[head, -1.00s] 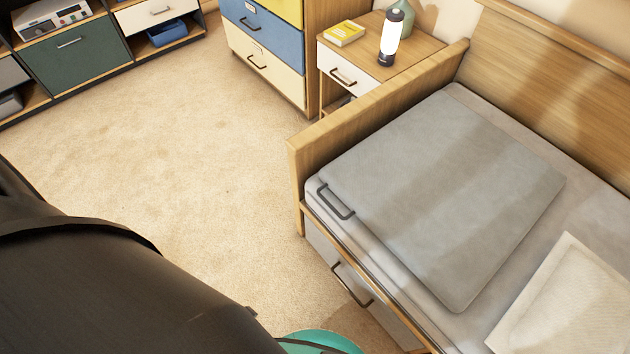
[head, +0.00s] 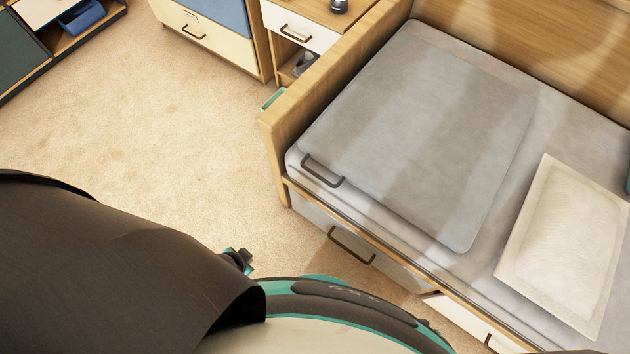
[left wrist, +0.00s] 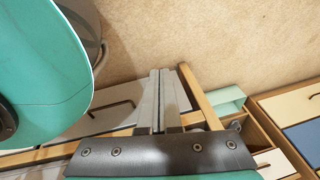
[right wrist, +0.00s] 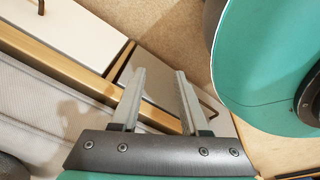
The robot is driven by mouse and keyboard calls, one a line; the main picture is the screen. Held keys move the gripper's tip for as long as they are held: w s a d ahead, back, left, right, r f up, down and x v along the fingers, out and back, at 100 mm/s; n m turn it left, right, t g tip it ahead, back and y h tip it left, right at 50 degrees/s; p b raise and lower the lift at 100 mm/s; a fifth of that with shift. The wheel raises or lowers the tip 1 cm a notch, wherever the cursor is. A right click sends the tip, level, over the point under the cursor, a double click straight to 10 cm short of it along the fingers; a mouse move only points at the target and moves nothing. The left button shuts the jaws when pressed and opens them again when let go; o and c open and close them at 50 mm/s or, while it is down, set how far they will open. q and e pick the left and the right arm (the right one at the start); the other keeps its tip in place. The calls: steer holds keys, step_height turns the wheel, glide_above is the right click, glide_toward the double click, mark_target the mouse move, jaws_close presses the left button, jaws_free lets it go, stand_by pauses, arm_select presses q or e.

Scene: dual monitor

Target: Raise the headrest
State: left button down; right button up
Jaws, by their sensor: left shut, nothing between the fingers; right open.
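The grey headrest panel (head: 425,135) lies flat on the bed's mattress near the wooden end board, in the head view. A dark bar handle (head: 322,171) sits at its near left edge. My left gripper (left wrist: 160,75) is shut and empty in the left wrist view, in front of the bed's wooden frame and a drawer front. My right gripper (right wrist: 160,72) is open and empty in the right wrist view, over the bed's drawer side, with the mattress edge at left. Neither gripper is seen touching the headrest. My fingertips are not clearly seen in the head view.
The bed's end board (head: 275,135) rises beside the headrest. A pale pillow (head: 567,240) lies to its right. Drawers with a bar handle (head: 350,245) are under the mattress. A nightstand (head: 300,30) stands behind the end board. The carpet at left is clear.

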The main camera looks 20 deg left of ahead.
arm_select(q)
steer(key=w+r+m+t+b, duration=0.15)
steer(key=w+r+m, duration=0.25)
steer(key=w+m, duration=0.65)
steer(key=m+t+h+b, duration=0.3)
steer(key=m+b, duration=0.1)
steer(key=m, duration=2)
glide_toward(320, 181)
steer(key=v, duration=0.4)
steer(key=shift+w+a+f, duration=0.15)
steer(key=shift+w, duration=0.05)
arm_select(e)
steer(key=w+a+r, duration=0.5)
steer(key=w+a, duration=0.1)
steer(key=w, duration=0.2)
steer(key=shift+w+y, duration=0.3)
arm_select(q)
steer(key=shift+w+f, duration=0.1)
arm_select(e)
steer(key=shift+a+r, duration=0.1)
